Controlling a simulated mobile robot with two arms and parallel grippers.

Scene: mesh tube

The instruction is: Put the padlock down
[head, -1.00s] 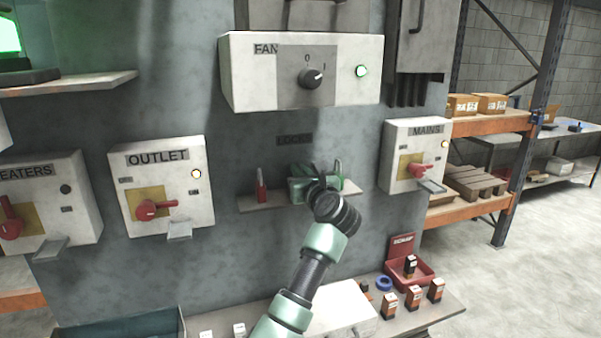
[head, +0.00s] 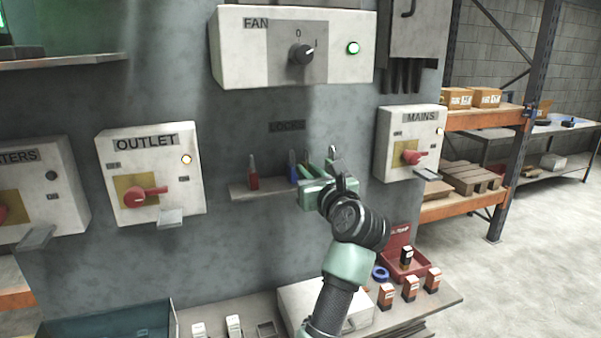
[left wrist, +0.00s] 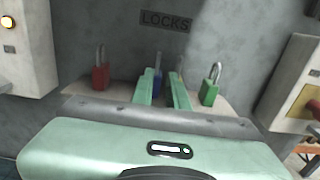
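A grey shelf (head: 240,191) under the LOCKS label holds upright padlocks. The red padlock (head: 253,180) stands at its left end, and it also shows in the left wrist view (left wrist: 101,77). The blue padlock (head: 293,174) stands right of it; in the left wrist view it (left wrist: 157,84) appears in the gap between my fingers. A green padlock (left wrist: 209,93) stands just right of the fingers. Another shackle (left wrist: 180,64) shows behind the right finger, its body hidden. My left gripper (head: 314,184) is at the shelf, fingers apart. My right gripper is not in view.
The OUTLET box (head: 152,180) is left of the shelf, the MAINS box (head: 409,143) right, and the FAN box (head: 292,48) above. A lower bench (head: 250,310) carries small boxes and a red tray (head: 408,268).

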